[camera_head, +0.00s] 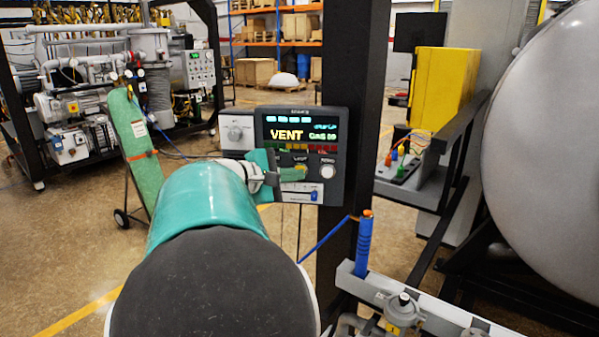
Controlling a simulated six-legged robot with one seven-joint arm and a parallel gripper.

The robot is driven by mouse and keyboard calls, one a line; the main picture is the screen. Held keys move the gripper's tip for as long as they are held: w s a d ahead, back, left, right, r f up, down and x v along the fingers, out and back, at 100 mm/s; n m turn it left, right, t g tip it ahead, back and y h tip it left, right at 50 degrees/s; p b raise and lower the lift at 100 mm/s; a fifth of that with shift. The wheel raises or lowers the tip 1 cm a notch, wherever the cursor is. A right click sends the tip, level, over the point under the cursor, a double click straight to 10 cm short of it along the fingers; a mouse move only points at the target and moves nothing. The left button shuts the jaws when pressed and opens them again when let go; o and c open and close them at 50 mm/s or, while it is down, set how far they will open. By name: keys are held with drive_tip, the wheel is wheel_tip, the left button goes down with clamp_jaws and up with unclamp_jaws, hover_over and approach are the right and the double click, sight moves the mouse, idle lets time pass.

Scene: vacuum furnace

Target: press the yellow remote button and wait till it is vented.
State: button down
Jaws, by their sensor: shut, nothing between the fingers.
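The control panel (334,190) is a dark grey box on a black post, with a white dial section on its left. Its lit display (290,134) reads "VENT" in yellow, with green text beside it. A row of small coloured lights or keys (303,148) runs below the display. A round white button (327,171) shows at the lower right. My gripper (283,176) is shut and empty in front of the panel's lower left part. It hides part of the controls there. I cannot make out the yellow remote button for certain, nor whether my fingertips touch the panel.
The black post (349,90) stands behind the panel. A green gas cylinder (137,150) on a cart is at the left. A large grey vessel (548,150) fills the right side. A blue-handled rod (364,243) and pipe fittings (404,308) are at the lower right.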

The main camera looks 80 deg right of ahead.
drive_tip(key=shift+a, duration=0.75)
drive_tip(key=a, duration=0.5)
drive_tip(key=shift+s, duration=0.35)
idle(0.5)
drive_tip(key=w+a+f+t+y, duration=0.25)
drive_tip(key=w+a+f, duration=0.2)
drive_tip(key=a, duration=0.25)
drive_tip(key=w+a+f+n+t+y, duration=0.1)
drive_tip(key=w+a+f+t, duration=0.3)
drive_tip(key=a, duration=0.4)
drive_tip(key=w+a+f+t+y, duration=0.2)
drive_tip(key=w+a+f+t, duration=0.15)
drive_tip(key=w+a, duration=0.3)
drive_tip(key=w+a+f+t+y, duration=0.1)
drive_tip(key=a+t+y, duration=0.1)
drive_tip(key=a, duration=0.9)
drive_tip(key=w+a+f+t+y, duration=0.1)
drive_tip(key=a+t+y, duration=0.2)
drive_tip(key=a, duration=0.9)
drive_tip(key=shift+w+f+y, duration=0.2)
drive_tip(key=shift+f+y, duration=0.1)
drive_tip(key=shift+y, duration=0.55)
